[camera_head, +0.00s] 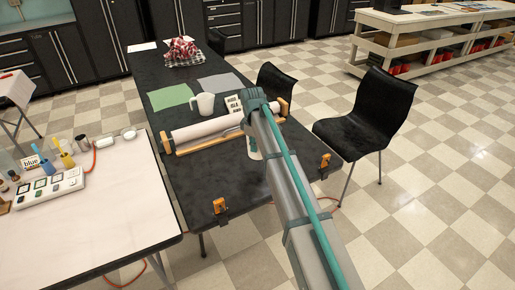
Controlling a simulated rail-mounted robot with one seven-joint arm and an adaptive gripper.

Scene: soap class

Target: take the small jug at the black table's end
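A white jug or mug-like vessel (205,105) with a handle stands on the black table (185,195), just behind a long white roll in a wooden holder. A second small whitish thing (253,152) shows beside my arm nearer the table's front end. My arm hides most of it, so I cannot tell whether it is a jug or a part of me. My grey arm with a teal hose reaches up from the lower right over the table. My gripper does not show.
The roll (208,128) lies across the table. Orange clamps (220,206) sit at its near edge. Black chairs (367,125) stand at the right. A white table (90,215) with paint pots adjoins at the left. The near end of the black table's top is largely bare.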

